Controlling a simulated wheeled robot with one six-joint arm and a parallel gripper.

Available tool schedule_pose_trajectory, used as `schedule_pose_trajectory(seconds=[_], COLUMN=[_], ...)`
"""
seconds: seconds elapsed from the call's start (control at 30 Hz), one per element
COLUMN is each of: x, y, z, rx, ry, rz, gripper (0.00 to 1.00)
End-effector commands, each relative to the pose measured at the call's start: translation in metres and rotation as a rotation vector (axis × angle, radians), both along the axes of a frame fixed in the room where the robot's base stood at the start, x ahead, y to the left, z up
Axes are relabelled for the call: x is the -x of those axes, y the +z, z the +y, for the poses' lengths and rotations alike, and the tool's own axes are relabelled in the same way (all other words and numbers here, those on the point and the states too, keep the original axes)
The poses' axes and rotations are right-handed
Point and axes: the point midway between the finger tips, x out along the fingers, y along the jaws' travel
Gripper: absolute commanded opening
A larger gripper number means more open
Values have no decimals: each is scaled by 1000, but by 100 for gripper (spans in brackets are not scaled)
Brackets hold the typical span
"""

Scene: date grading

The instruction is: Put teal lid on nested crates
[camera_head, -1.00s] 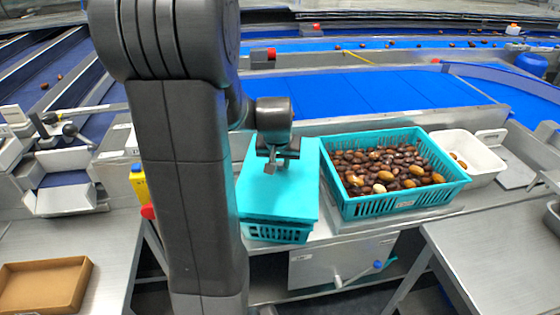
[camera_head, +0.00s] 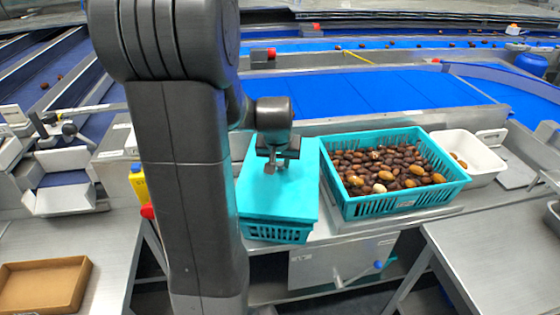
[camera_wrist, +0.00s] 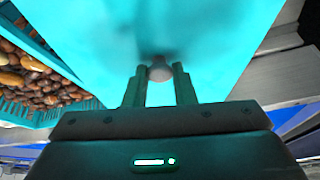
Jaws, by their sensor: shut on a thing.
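The teal lid (camera_head: 285,193) is a flat panel above the teal nested crates (camera_head: 276,232), whose slatted front shows below its near edge. I cannot tell whether the lid rests fully on their rim. My gripper (camera_head: 277,165) is over the lid, pointing down, and is shut on the lid's small round knob. In the wrist view the lid (camera_wrist: 180,40) fills the middle, and my gripper (camera_wrist: 160,75) has its two fingers on either side of the grey knob (camera_wrist: 160,70). The far part of the crates is hidden under the lid and behind my arm.
A teal crate full of dates (camera_head: 400,205) stands close on the right of the lid. A white tub (camera_head: 478,165) is beyond it. A brown tray (camera_head: 42,285) lies on the left table. A blue belt (camera_head: 370,95) runs behind.

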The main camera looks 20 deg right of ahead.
Motion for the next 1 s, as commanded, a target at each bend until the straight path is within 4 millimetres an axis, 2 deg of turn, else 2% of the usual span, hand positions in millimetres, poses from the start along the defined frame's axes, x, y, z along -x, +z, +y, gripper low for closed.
schedule_pose_trajectory(seconds=[1.0], x=[0], y=[-12], z=[0], rx=[0], ry=[0], rz=[0], gripper=[0])
